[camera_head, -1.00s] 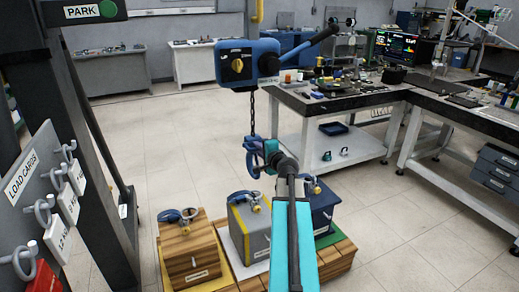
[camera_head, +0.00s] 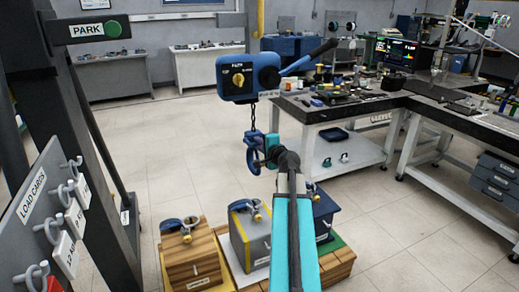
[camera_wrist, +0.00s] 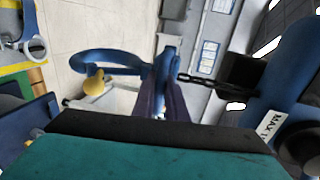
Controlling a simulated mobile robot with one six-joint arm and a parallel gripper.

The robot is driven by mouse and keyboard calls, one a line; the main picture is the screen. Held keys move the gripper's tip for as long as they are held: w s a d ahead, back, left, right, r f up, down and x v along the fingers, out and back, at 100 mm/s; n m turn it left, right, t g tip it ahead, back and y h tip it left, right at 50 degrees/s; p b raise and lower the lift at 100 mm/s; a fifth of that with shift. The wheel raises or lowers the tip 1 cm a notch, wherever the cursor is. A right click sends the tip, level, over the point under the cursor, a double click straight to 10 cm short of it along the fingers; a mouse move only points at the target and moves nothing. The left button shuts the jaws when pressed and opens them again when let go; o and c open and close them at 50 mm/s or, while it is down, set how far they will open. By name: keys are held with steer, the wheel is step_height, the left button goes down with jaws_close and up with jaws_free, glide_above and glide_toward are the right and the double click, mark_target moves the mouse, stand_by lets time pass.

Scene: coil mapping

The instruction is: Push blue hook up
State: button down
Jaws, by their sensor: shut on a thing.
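The blue hook (camera_head: 254,154) hangs upright on a short dark chain (camera_head: 252,117) below the blue hoist (camera_head: 248,77). My gripper (camera_head: 271,155) is at the hook's right side, shut on it. In the wrist view the hook's curved blue part (camera_wrist: 105,57) with a yellow latch (camera_wrist: 93,83) lies left of my dark fingers (camera_wrist: 168,102), which close on the hook's shank. The chain (camera_wrist: 203,80) runs right from there to a dark block under the hoist (camera_wrist: 290,75). The exact finger contact is partly hidden.
Below the hook stand a wooden block (camera_head: 189,260), a grey block (camera_head: 248,237) and a dark blue block (camera_head: 323,215) on a pallet, each with a shackle on top. A post with a PARK sign (camera_head: 92,29) and load cards stand at left. Workbenches (camera_head: 365,106) are at right.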

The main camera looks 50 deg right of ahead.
step_height(320, 180, up, 13)
steer(key=p, duration=0.6)
steer(key=shift+f, duration=0.15)
steer(key=c, duration=1.8)
jaws_free()
steer(key=shift+o, duration=0.2)
steer(key=b+v, duration=0.5)
steer(key=v, duration=0.6)
steer(key=shift+s+b, duration=0.3)
steer(key=shift+s+a+b, duration=0.1)
steer(key=shift+a+b, duration=0.05)
steer(key=shift+b, duration=0.15)
